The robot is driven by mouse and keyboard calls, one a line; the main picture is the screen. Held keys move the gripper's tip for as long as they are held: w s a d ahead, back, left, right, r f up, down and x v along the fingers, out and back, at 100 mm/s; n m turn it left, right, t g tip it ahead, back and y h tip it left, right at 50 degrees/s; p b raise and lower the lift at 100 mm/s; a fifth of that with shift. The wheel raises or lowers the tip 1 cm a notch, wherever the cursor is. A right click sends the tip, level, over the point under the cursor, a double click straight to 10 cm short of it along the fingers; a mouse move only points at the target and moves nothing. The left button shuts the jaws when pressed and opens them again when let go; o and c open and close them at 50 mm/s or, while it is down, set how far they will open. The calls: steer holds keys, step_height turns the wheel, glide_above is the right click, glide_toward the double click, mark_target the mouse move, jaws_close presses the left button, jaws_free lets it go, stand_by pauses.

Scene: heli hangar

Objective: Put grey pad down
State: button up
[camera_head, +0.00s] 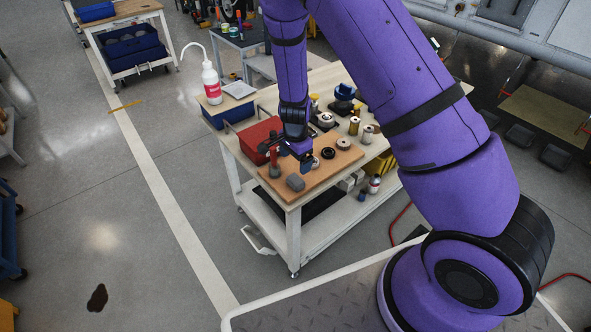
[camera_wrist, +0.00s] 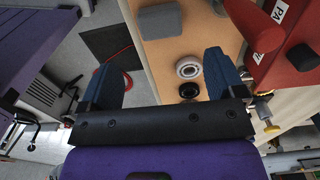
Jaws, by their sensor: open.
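The grey pad (camera_head: 295,182) lies on the brown board (camera_head: 318,174) near the front corner of the workbench. In the wrist view the pad (camera_wrist: 160,21) lies flat on the board (camera_wrist: 200,45), beyond my fingertips and near the board's edge. My gripper (camera_head: 305,160) is over the board, a little behind the pad in the head view. In the wrist view my gripper (camera_wrist: 163,68) has its two blue fingers wide apart, with nothing held between them. The gripper is apart from the pad.
A red bin (camera_head: 257,137) stands beside the board. A dark ring (camera_head: 328,153) and a pale ring (camera_wrist: 188,67) lie on the board. Several spools and small parts stand behind. A white bottle (camera_head: 211,84) stands at the back left. The floor left of the bench is mostly clear.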

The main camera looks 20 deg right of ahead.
steer(key=s+d+r+n+t+y, duration=0.1)
steer(key=s+r+n, duration=0.25)
steer(key=r, duration=1.15)
steer(key=s+r+n+t+y, duration=0.1)
steer(key=s+r+n, duration=0.25)
steer(key=r, duration=1.05)
steer(key=s+d+r+n+t+h, duration=0.1)
steer(key=s+d+r+n, duration=0.2)
steer(key=s+r, duration=0.4)
steer(key=s+d+r+n+t+h, duration=0.1)
steer(key=s+r, duration=0.6)
steer(key=s, duration=0.8)
steer(key=d+n+t, duration=0.1)
steer(key=d+n, duration=0.1)
steer(key=n, duration=0.1)
steer(key=shift+s+r, duration=0.15)
